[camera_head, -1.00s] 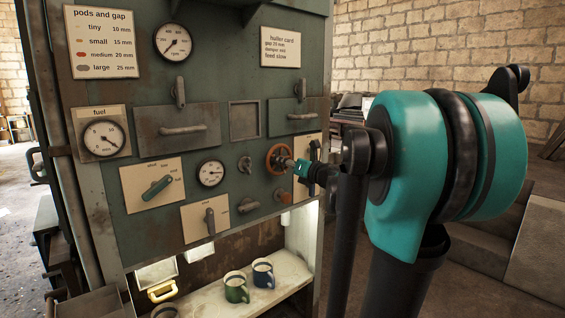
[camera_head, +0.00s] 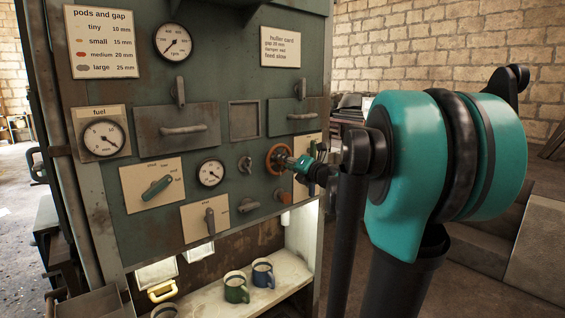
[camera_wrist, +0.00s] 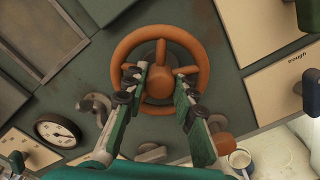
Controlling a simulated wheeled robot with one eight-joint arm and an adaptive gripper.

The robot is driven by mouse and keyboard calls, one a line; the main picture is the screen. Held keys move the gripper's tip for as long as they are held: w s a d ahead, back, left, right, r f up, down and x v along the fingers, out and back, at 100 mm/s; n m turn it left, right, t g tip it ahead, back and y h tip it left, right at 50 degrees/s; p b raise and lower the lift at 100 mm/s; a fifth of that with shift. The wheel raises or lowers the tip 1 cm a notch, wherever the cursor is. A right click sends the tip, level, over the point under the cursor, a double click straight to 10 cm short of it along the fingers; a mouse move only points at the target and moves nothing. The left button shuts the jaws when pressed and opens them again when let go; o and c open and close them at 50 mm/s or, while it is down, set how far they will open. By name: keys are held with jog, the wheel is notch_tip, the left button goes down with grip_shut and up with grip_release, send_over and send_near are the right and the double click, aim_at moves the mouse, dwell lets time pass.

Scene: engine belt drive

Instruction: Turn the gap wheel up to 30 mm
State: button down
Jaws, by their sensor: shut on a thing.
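The gap wheel is an orange-brown handwheel (camera_head: 270,158) on the green panel, right of the small round gauge (camera_head: 210,173). In the wrist view the wheel (camera_wrist: 203,62) shows its rim, spokes and hub. My gripper (camera_head: 286,161) reaches it from the right. Its two fingers (camera_wrist: 161,86) lie on either side of the hub, shut on the wheel. The small gauge's needle points to the lower right; its numbers are too small to read in the head view. This gauge also shows in the wrist view (camera_wrist: 57,133), tilted.
A small lever (camera_head: 245,164) sits between gauge and wheel. A knob (camera_head: 248,205) and an orange-brown fitting (camera_head: 285,197) are below. A green mug (camera_head: 236,288) and a blue mug (camera_head: 263,274) stand on the shelf underneath. A "pods and gap" card (camera_head: 101,42) hangs upper left.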

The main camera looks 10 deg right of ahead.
jog(key=c, duration=1.5)
grip_release()
jog(key=v, duration=1.2)
